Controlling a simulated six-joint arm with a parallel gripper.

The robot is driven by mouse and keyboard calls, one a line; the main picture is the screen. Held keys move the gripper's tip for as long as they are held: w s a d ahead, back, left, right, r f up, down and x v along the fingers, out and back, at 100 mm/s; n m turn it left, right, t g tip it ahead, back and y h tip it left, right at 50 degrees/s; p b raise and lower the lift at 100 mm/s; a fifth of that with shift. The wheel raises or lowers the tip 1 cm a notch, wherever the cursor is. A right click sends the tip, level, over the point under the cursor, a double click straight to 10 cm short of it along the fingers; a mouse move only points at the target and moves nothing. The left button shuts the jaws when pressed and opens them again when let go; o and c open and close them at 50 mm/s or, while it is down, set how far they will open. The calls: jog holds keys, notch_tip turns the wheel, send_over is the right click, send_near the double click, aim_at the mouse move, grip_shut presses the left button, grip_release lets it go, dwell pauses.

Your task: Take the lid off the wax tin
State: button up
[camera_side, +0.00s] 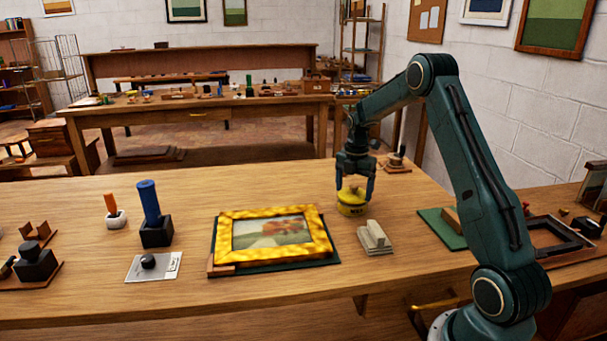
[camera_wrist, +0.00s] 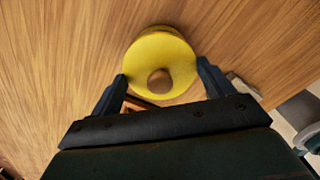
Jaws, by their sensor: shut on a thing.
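The yellow wax tin (camera_side: 351,208) stands upright on the wooden table, right of the gold picture frame, with dark lettering on its side. Its round yellow lid (camera_wrist: 150,52) has a brown knob (camera_wrist: 160,82) in the wrist view. My gripper (camera_side: 354,193) points down over the tin, with one finger on each side of its top. The wrist view shows the fingers at the lid's left and right edges, shut on it. The lid appears to sit on the tin; I see no clear gap between them. The tin's inside is hidden.
A gold-framed picture (camera_side: 275,260) lies to the left. Stacked pale blocks (camera_side: 375,238) are close in front of the tin. A green mat (camera_side: 440,228) with a wooden block is to the right. A small wooden item (camera_side: 396,162) stands behind. Bare table lies left of the tin.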

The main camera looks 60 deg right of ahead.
notch_tip(320, 180, up, 19)
dwell(0.5)
jog(key=shift+f, duration=0.1)
dwell(0.4)
send_over(389, 206)
notch_tip(389, 206, down, 3)
notch_tip(389, 206, down, 20)
jog(key=shift+d+r, duration=0.1)
dwell(1.3)
jog(key=shift+f, duration=0.2)
jog(key=o, duration=0.9)
jog(key=shift+r, duration=0.1)
notch_tip(389, 206, up, 12)
